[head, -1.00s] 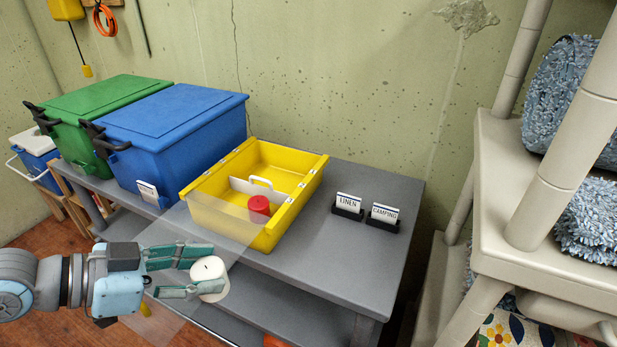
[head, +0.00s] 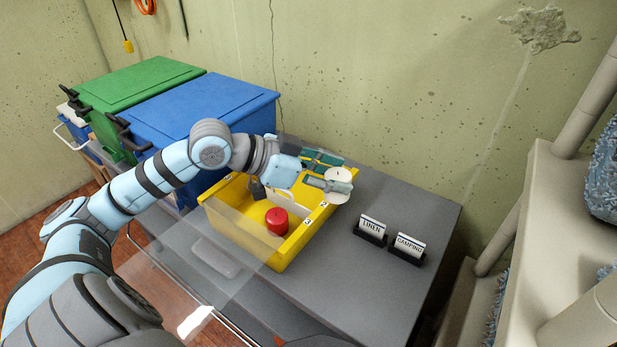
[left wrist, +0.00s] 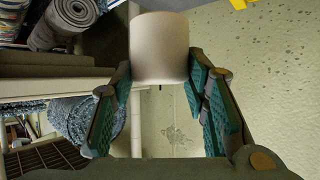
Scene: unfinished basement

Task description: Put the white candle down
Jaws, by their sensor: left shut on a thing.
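The white candle (head: 339,175) is a short, pale cylinder with a dark wick. My left gripper (head: 328,172) is shut on it, with the fingers on either side. In the head view they appear over the back right rim of the yellow box (head: 237,232), above the grey table (head: 340,270). The candle's height over the rim is hard to tell. In the left wrist view the candle (left wrist: 160,48) sits at the tips of the green-padded fingers (left wrist: 160,85). My right gripper is not in view.
A red candle (head: 277,220) stands in the yellow box. Linen (head: 370,230) and camping (head: 407,248) label holders stand to its right. A blue bin (head: 210,105) and a green bin (head: 135,82) stand left. Bare tabletop lies around the labels. A beige shelf (head: 550,220) is at right.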

